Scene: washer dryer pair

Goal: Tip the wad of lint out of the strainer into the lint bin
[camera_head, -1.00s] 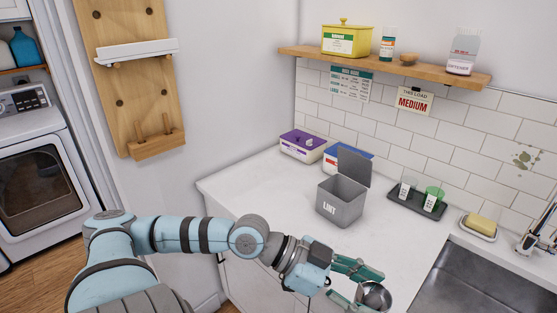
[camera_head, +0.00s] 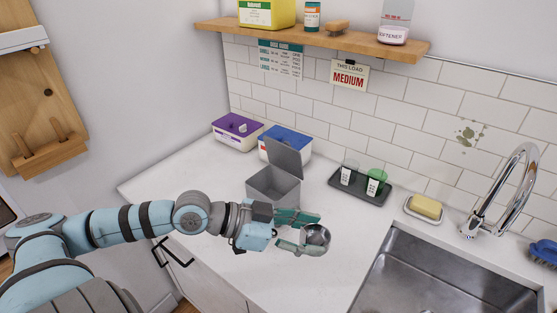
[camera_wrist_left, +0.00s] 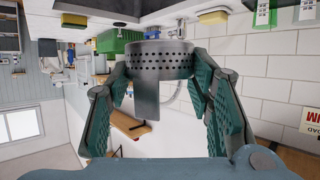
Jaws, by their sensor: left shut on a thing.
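The strainer (camera_head: 318,236) is a small round metal cup, held at the counter side of the sink, just in front and right of the bin. My left gripper (camera_head: 304,232) is shut on it. In the left wrist view the strainer (camera_wrist_left: 160,62) shows as a perforated grey band with a flat tab, between the two green fingers. The grey lint bin (camera_head: 272,187) stands on the counter with its lid raised; my gripper partly covers its front. I cannot make out the wad of lint; the strainer's inside is unclear. My right gripper is not in view.
The sink (camera_head: 440,280) with its tall faucet (camera_head: 505,190) lies to the right. A dark tray (camera_head: 362,186) with two cups, a soap dish (camera_head: 424,207) and purple (camera_head: 237,131) and blue (camera_head: 286,142) lidded boxes stand behind. The counter front is clear.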

